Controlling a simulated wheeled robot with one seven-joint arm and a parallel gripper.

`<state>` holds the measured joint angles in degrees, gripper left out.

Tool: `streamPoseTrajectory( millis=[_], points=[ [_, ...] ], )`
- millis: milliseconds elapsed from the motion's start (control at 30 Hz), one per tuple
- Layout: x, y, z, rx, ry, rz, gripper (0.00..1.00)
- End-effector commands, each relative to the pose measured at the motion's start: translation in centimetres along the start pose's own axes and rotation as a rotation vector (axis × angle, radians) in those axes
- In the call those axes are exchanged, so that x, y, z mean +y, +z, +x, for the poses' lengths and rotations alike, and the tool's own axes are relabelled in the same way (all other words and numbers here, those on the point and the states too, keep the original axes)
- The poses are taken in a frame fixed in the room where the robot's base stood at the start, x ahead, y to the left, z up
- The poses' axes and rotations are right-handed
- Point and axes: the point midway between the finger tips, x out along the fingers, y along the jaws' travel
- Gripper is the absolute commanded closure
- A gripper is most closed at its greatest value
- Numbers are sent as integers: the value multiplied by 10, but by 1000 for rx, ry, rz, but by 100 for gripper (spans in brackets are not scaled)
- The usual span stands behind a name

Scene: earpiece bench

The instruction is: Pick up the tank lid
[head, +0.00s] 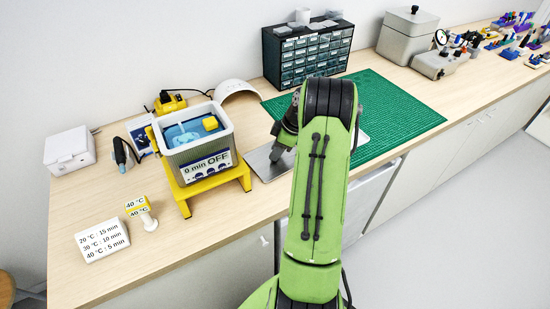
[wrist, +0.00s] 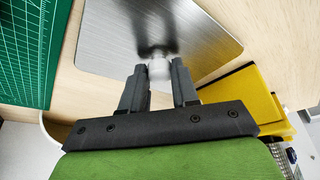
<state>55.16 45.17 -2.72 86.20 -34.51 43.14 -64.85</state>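The tank lid is a flat brushed-metal plate (wrist: 115,40) with a small pale knob (wrist: 158,69). In the head view the lid (head: 262,165) lies on the bench right of the tank, partly hidden by my arm. My gripper (wrist: 159,72) is over it, with the knob between its two fingertips. The knob fills the gap and the fingers look shut on it. The plate looks flat, and I see no clear gap under it. In the head view my gripper (head: 279,153) is mostly hidden by my arm. The open tank (head: 196,150) stands on a yellow stand.
A green cutting mat (head: 395,115) lies right of the lid. A drawer cabinet (head: 308,55) stands behind. The front-left bench is mostly clear.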

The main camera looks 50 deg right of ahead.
Motion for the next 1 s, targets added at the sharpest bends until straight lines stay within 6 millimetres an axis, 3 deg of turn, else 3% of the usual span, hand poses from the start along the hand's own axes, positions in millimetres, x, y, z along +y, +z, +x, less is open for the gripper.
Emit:
streamPoseTrajectory(
  millis=[33,167,467,800,1000],
  points=[
    [0,0,0,0,0,0,79],
    [0,0,0,0,0,0,99],
    [0,-2,-4,1,2,-1,100],
    [1,-31,-77,1,6,-2,100],
    [0,-39,-94,1,1,0,100]
  ],
)
